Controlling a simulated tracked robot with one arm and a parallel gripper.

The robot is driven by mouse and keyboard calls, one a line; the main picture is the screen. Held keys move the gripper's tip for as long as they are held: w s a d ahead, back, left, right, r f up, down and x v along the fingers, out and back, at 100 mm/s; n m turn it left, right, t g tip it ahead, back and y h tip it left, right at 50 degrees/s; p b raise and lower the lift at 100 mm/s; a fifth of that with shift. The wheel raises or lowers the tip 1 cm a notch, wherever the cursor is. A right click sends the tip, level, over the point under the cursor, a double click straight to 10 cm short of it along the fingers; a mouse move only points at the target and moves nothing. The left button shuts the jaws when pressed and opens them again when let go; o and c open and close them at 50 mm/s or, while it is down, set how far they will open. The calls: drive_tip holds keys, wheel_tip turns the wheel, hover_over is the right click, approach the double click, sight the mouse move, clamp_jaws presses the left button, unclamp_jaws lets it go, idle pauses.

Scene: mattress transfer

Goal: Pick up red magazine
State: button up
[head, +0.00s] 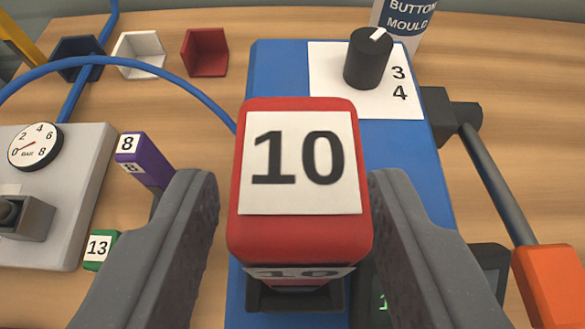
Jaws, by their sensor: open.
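The red magazine (300,235) is a red block with a white label reading 10 on its top face and another 10 on its lower front. It stands in a dark holder on the blue machine (280,70). My gripper (295,200) is open, with one dark grey finger on each side of the magazine. A narrow gap shows at the left finger. The right finger is very close to the magazine, and I cannot tell whether it touches.
A purple block (146,160) marked 8 and a green block (99,250) marked 13 lie left. A grey gauge panel (80,150), blue hose (190,85), black knob (367,60), orange-handled lever (550,285) and dark display (490,265) surround the area. Small open bins (205,52) stand at the back.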

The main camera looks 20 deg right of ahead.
drive_tip(key=shift+x, duration=1.5)
drive_tip(key=shift+c, duration=0.3)
clamp_jaws()
